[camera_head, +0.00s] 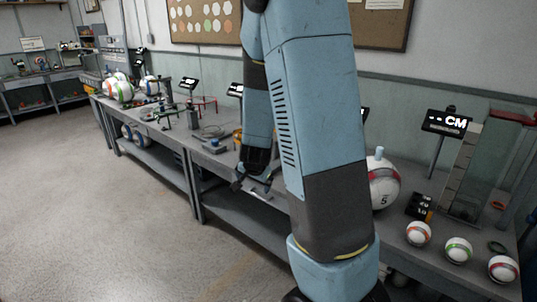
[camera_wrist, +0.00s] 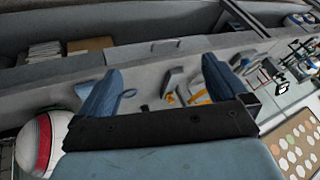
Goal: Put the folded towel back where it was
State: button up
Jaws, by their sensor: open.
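My gripper (camera_head: 252,184) is open over the front part of the long workbench, left of my forearm. A small pale flat thing (camera_head: 260,194) shows just below it near the bench's front edge; I cannot tell whether it is the folded towel. In the wrist view my two blue fingers (camera_wrist: 160,66) are spread apart, with nothing visibly held between them. Small grey and orange-yellow items (camera_wrist: 185,95) lie on the bench beyond the fingers. I cannot pick out the folded towel for certain; my arm hides part of the bench.
A large white and red ball (camera_head: 383,186) stands right of my arm, with several small balls (camera_head: 418,233) and a CM display (camera_head: 446,123) beyond. Tools and more balls (camera_head: 124,92) fill the bench's left part. Open floor (camera_head: 110,215) lies in front.

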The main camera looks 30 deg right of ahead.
jog(key=s+a+r+n+y, duration=0.25)
jog(key=s+r, duration=0.25)
jog(key=r, duration=0.3)
jog(key=s+a+r+n+y, duration=0.1)
jog(key=s+a+r+n, duration=0.25)
jog(key=r, duration=0.45)
jog(key=s+a+r+n, duration=0.1)
jog(key=s+r, duration=0.3)
jog(key=s, duration=0.5)
jog(key=s+a+r+n+h, duration=0.1)
jog(key=s+r+n, duration=0.2)
jog(key=s, duration=0.5)
jog(key=shift+v, duration=0.85)
jog(key=shift+h, duration=0.25)
